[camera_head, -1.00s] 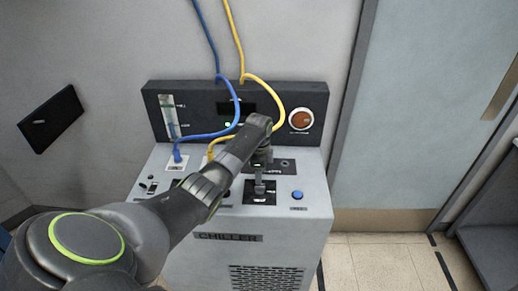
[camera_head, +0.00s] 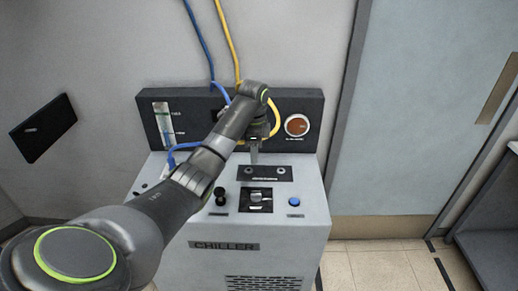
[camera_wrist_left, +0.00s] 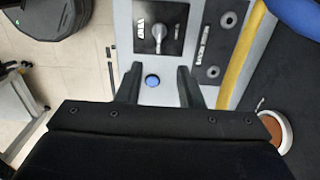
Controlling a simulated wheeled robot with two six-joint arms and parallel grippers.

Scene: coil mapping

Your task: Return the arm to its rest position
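My left arm reaches in from the lower left in the head view, over the grey chiller (camera_head: 290,222). My left gripper (camera_head: 254,158) points down above the chiller's top, in front of its dark back panel, and is clear of the switch (camera_head: 257,198). In the left wrist view the gripper (camera_wrist_left: 158,72) has its two fingers apart with nothing between them. A blue button (camera_wrist_left: 152,81) shows past the gap, and the switch (camera_wrist_left: 158,38) lies beyond. My right arm and gripper are out of view.
A blue hose (camera_head: 198,40) and a yellow hose (camera_head: 228,40) hang down behind my left wrist to the chiller; their lower parts are partly hidden. An orange round dial (camera_head: 297,125) sits on the back panel. A door (camera_head: 415,110) stands at right, with open floor before it.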

